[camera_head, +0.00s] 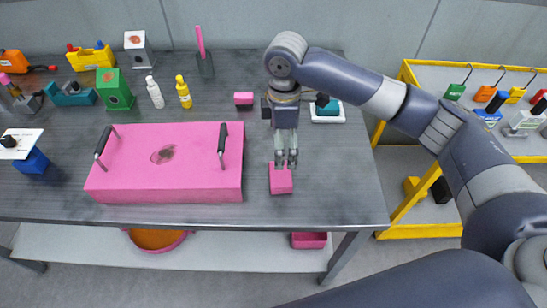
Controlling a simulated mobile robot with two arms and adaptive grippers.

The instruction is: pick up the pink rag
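A small pink block-shaped item (281,183), which may be the folded pink rag, sits on the grey table near its front edge, right of the big pink case. My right gripper (286,163) points down at it, and its fingertips overlap the item's back edge in the picture. I cannot tell whether the fingers touch it or close on it. My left gripper is not in view.
The large pink case (125,180) with two dark handles stands left of the gripper. Bottles (184,92), a green box (114,90) and other items line the back of the table (340,190). A yellow-framed rack (407,75) stands at right. The table's right front is clear.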

